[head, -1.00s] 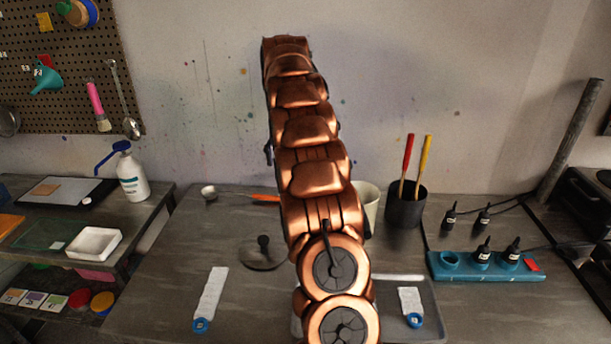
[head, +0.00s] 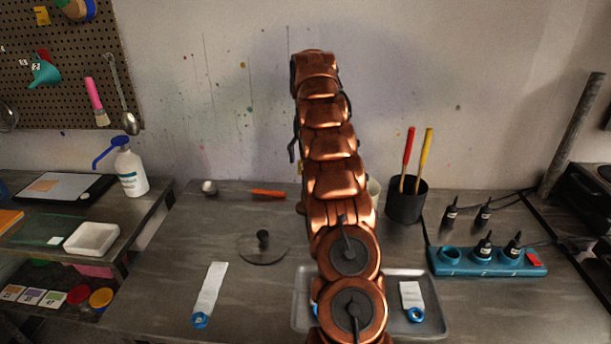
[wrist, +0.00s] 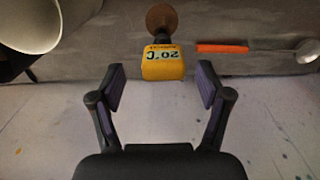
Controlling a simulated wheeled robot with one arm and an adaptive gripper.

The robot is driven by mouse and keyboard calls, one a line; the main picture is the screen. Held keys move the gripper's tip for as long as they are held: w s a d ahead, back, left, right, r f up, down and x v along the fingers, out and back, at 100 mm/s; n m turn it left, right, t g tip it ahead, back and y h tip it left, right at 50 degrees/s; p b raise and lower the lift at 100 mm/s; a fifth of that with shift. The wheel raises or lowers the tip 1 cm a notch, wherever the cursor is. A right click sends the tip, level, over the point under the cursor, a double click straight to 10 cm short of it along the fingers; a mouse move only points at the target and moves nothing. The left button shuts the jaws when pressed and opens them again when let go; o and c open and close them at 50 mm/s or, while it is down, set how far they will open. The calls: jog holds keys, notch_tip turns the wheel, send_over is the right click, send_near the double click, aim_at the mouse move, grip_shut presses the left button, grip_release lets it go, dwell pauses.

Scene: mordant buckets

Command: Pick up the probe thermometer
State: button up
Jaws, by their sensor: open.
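The probe thermometer (wrist: 163,68) shows in the wrist view as a yellow block with an upside-down "20°C" label. A dark neck joins it to a round copper-brown piece (wrist: 162,18) above it in the picture. My gripper (wrist: 163,82) is open, with one finger on each side of the yellow block and a clear gap on both sides. Nothing is held. In the head view my copper arm hides the gripper and most or all of the thermometer.
An orange-handled spoon (wrist: 222,47) lies beside the thermometer; its handle shows in the head view (head: 268,193). A pale bucket (wrist: 30,22) stands on the other side. A dark pot (head: 406,203), a grey tray (head: 435,318) and a glass lid (head: 263,250) are on the table.

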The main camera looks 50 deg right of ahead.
jog(key=shift+w+f+p, duration=0.1)
jog(key=shift+f+p, duration=0.6)
jog(key=shift+f, duration=1.85)
jog(key=c, duration=1.3)
jog(key=shift+o, duration=0.2)
